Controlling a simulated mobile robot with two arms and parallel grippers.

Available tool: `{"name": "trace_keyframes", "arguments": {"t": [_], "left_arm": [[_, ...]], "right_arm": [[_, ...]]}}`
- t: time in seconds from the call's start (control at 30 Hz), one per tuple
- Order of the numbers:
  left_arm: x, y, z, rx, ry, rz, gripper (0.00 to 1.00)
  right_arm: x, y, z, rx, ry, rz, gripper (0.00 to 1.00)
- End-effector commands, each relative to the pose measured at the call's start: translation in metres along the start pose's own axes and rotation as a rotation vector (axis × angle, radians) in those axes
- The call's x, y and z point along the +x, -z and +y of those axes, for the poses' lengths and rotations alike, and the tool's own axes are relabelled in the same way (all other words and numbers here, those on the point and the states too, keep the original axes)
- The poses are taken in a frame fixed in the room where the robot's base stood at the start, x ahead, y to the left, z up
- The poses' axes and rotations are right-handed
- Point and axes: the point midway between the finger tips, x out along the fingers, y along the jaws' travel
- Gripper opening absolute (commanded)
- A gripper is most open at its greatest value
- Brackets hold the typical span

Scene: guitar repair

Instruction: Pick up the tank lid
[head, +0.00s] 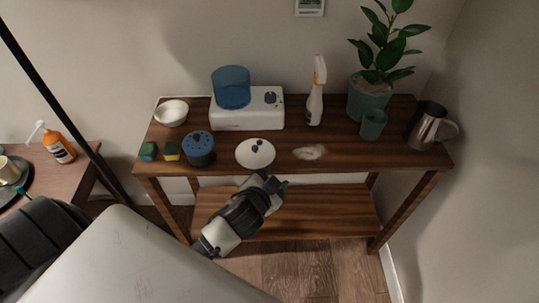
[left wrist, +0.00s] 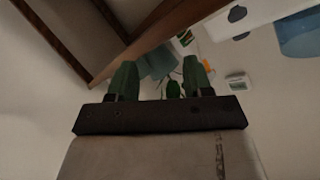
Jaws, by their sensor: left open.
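A white round disc (head: 255,153) with dark spots or a small dark knob on top, which looks like the tank lid, lies flat near the front edge of the wooden table. A white humidifier base (head: 248,110) with an open-looking blue tank (head: 232,88) stands behind it. My left gripper (head: 272,182) is just in front of the table edge, close to the disc; they look apart. In the left wrist view its green fingers (left wrist: 160,80) are spread with nothing held. The disc is not clearly seen there. My right gripper is not in view.
A dark blue round container (head: 198,149), sponges (head: 160,151) and a white bowl (head: 171,112) stand left of the disc. A pale spill (head: 310,152) lies right of it. A spray bottle (head: 316,95), plant pot (head: 368,98), cup (head: 373,124) and metal pitcher (head: 427,126) stand behind and right.

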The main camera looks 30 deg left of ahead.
Motion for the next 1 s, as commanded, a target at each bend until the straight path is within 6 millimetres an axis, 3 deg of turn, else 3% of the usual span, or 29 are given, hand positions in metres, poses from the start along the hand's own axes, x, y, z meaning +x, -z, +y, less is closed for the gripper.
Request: {"name": "trace_keyframes", "arguments": {"t": [0.03,0.37,0.5,0.6,0.7,0.83,0.93,1.0], "left_arm": [[0.004,0.017,-0.007,0.032,0.019,0.069,0.50],[0.017,0.113,-0.021,0.302,0.056,0.533,0.50],[0.012,0.162,-0.014,0.523,0.014,0.812,0.50],[0.005,0.187,0.001,0.756,-0.075,1.024,0.50],[0.002,0.192,0.016,1.015,-0.217,1.180,0.50],[0.008,0.171,0.021,1.372,-0.470,1.257,0.50],[0.020,0.142,0.004,1.635,-0.707,1.200,0.50],[0.028,0.119,-0.019,1.797,-0.886,1.094,0.50]], "right_arm": [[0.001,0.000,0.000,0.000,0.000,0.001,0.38],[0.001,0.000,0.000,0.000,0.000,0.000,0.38],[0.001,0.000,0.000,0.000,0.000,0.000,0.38],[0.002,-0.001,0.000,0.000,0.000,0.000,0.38],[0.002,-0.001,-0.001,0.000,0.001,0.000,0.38],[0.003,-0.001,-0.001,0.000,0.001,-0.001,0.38],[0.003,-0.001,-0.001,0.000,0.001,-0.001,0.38],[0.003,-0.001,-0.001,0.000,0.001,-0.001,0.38]]}}
